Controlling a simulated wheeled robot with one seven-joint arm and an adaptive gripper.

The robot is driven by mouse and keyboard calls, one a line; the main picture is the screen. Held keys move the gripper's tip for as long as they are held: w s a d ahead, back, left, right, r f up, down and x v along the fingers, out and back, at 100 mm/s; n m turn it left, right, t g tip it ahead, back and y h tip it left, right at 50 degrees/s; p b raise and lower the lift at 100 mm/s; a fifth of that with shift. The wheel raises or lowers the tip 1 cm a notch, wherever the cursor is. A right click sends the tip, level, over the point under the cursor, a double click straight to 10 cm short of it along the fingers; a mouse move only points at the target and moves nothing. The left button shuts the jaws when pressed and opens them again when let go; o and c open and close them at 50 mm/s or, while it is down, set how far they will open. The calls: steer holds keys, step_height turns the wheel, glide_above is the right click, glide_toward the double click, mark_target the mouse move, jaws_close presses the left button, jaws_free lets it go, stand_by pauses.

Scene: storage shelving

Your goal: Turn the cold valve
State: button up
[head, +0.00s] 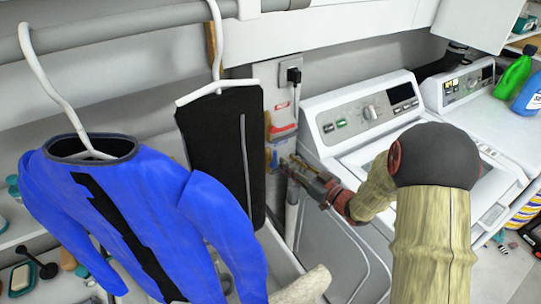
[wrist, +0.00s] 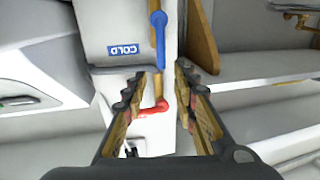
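The cold valve has a blue lever (wrist: 158,38) beside a blue COLD label (wrist: 125,50) in the wrist view. Its pipe fitting is brass coloured. A red lever (wrist: 148,107) on the same panel shows between my fingers, lower in that view. My gripper (wrist: 163,80) is open, with a finger on either side of the brass fitting and nothing clearly held. In the head view my gripper (head: 288,163) reaches the wall panel (head: 285,78) just below the red lever (head: 283,131). It largely hides the blue lever there, and contact cannot be told.
A washing machine (head: 345,120) stands right of the panel, under my arm. A blue garment (head: 150,205) and black trousers (head: 222,140) hang from a rail at left. A pipe (head: 291,215) runs below the panel. Green (head: 514,75) and blue bottles (head: 528,95) stand far right.

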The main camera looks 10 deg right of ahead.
mark_target(275, 160)
steer(key=b+x, duration=0.2)
steer(key=x, duration=0.5)
steer(key=shift+w+a, duration=0.25)
steer(key=shift+a, duration=0.05)
steer(key=c, duration=0.3)
steer(key=c, duration=0.4)
jaws_close()
